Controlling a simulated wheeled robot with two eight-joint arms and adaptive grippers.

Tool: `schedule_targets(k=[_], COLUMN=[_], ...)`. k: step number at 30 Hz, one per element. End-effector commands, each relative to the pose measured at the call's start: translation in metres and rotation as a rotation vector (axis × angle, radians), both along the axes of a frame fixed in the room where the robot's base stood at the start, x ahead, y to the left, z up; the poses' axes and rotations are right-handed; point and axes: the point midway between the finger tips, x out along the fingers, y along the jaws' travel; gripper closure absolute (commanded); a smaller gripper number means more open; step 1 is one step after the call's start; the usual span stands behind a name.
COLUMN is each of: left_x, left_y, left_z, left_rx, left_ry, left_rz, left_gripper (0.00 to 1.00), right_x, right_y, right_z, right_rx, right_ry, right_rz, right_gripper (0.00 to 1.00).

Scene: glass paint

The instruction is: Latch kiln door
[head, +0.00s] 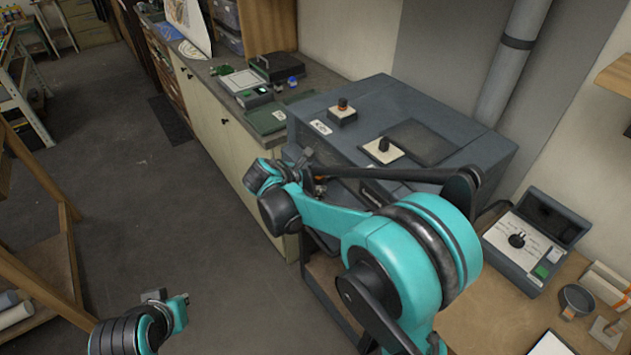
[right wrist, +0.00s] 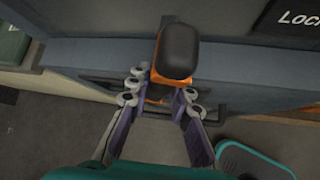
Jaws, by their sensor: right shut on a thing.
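The kiln (head: 375,103) is a dark blue-grey box at the middle right of the head view. In the right wrist view its front (right wrist: 225,62) bears a dark label (right wrist: 298,20) with letters beginning "LOC". A latch handle (right wrist: 174,52) with a black knob and orange collar stands out from this front. My right gripper (right wrist: 160,94) is shut on the latch handle, one finger on each side below the knob. In the head view my right arm hides most of the kiln front. My left gripper (head: 168,298) is low at the left, away from the kiln; its jaws are unclear.
A counter (head: 222,70) with small devices and boxes runs behind the kiln. A wooden table (head: 480,320) with a dial box (head: 520,240) stands at the right. A wooden rack (head: 45,260) is at the left. The floor (head: 130,150) between is clear.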

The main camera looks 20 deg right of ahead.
Motion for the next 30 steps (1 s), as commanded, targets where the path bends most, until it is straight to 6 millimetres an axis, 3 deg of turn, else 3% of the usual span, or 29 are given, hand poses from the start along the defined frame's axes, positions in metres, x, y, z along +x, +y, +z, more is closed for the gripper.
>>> schedule_targets(k=[12, 28, 29, 30], left_x=[0.0000, 0.0000, 0.0000, 0.0000], left_y=[0.0000, 0.0000, 0.0000, 0.0000], left_z=[0.0036, 0.0038, 0.0038, 0.0038], left_rx=[0.000, 0.000, 0.000, 0.000], left_ry=[0.000, 0.000, 0.000, 0.000], left_rz=[0.000, 0.000, 0.000, 0.000], left_gripper=[1.00, 1.00, 1.00, 1.00], right_x=[0.0001, 0.0001, 0.0001, 0.0001], right_y=[-0.0002, -0.0006, -0.0006, -0.0006], right_z=[0.0001, 0.0000, 0.0000, 0.0000], right_rx=[-0.061, -0.067, -0.067, -0.067], right_ry=[0.161, 0.178, 0.178, 0.178], right_rz=[0.000, -0.001, -0.001, -0.001], right_gripper=[1.00, 1.00, 0.72, 0.71])
